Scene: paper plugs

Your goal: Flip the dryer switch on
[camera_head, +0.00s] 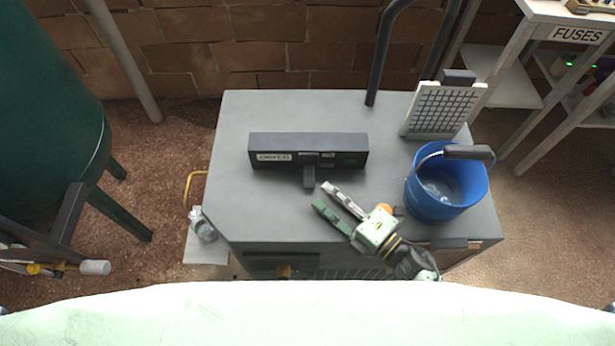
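The dryer switch box (265,142) is a long dark grey panel with a white "DRYER" label, on top of a grey cabinet (235,200). Its dark switch lever (309,177) sticks out from the middle of the front, toward me. My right gripper (324,195) comes in from the lower right over the cabinet top. Its two fingers, one pale and one green, are spread apart with nothing seen between them. The fingertips are just below and right of the lever end; I cannot tell whether they touch it. My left gripper is not in view.
A blue bucket (421,200) with a dark handle grip stands to the right of my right gripper. A white grid panel (440,108) stands behind it. A green tank (45,110) is at the left, and a "FUSES" shelf (535,12) at the upper right. The cabinet's left top is clear.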

